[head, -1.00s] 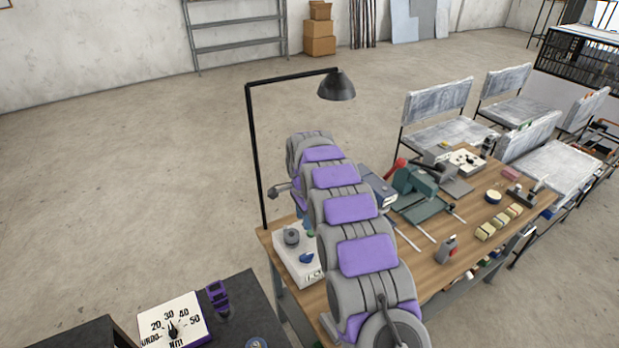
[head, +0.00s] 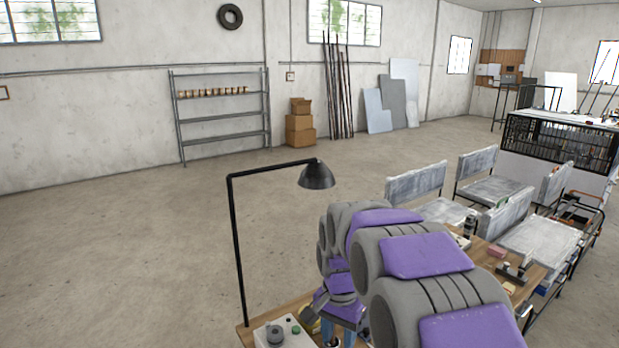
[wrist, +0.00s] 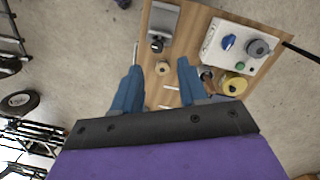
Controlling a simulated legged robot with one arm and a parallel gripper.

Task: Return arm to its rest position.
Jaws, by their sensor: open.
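My arm (head: 430,255), grey with purple pads, is bent up close to the head camera and covers much of the workbench (head: 250,328). My gripper shows in the wrist view (wrist: 157,68) with two blue fingers spread apart and nothing between them. It points down over the wooden bench top (wrist: 180,90), which lies below the fingertips. In the head view my gripper is low in the picture, partly hidden by my arm and cut off by the lower edge.
A white control box (wrist: 236,45) with knobs sits on the bench, close to a black lamp (head: 318,176) on a tall post. A yellow round object (wrist: 234,84) lies beside the box. Grey seats (head: 415,183) stand at the right. The floor left of the lamp is clear.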

